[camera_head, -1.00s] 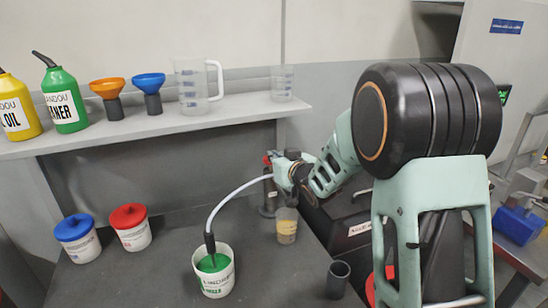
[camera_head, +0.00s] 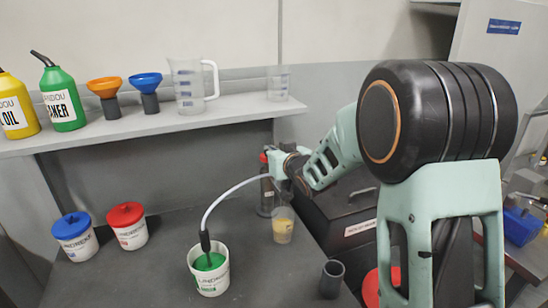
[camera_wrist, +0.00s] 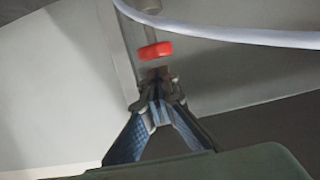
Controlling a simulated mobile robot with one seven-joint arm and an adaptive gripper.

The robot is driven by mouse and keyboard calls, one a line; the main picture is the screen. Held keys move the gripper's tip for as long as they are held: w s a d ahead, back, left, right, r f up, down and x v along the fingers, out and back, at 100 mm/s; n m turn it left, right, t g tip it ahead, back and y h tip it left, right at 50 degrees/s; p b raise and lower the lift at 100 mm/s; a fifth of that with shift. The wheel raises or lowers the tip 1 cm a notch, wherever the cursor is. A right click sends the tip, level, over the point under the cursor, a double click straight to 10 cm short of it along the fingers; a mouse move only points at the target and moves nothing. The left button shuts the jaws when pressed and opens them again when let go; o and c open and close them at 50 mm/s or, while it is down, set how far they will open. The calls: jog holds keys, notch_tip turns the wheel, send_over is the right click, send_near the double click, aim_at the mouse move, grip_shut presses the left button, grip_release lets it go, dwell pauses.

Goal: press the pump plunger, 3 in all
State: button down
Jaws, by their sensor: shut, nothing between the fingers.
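The pump (camera_head: 265,197) is a dark upright cylinder on the bench, with a red part (camera_head: 263,157) at its top. My gripper (camera_head: 277,168) is at the pump's top, just right of the red part, and partly hides it. In the wrist view my gripper's fingers (camera_wrist: 160,82) meet at the tips, shut and empty. A red ring-like part (camera_wrist: 155,51) on a grey shaft shows just beyond the tips; I cannot tell whether they touch. A white hose (camera_head: 225,192) arches from the green-topped tub (camera_head: 211,280) to the pump area. A clear cup (camera_head: 283,227) with amber liquid stands beside the pump.
Blue-lidded (camera_head: 75,238) and red-lidded (camera_head: 128,228) tubs stand at left. A dark open cylinder (camera_head: 332,280) stands at front right. The shelf (camera_head: 235,112) holds bottles, funnels and jugs. A dark box (camera_head: 345,215) is right of the pump.

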jog(key=b+v, duration=0.1)
jog(key=v, duration=0.9)
jog(key=shift+r, duration=0.2)
jog(key=shift+w, duration=0.1)
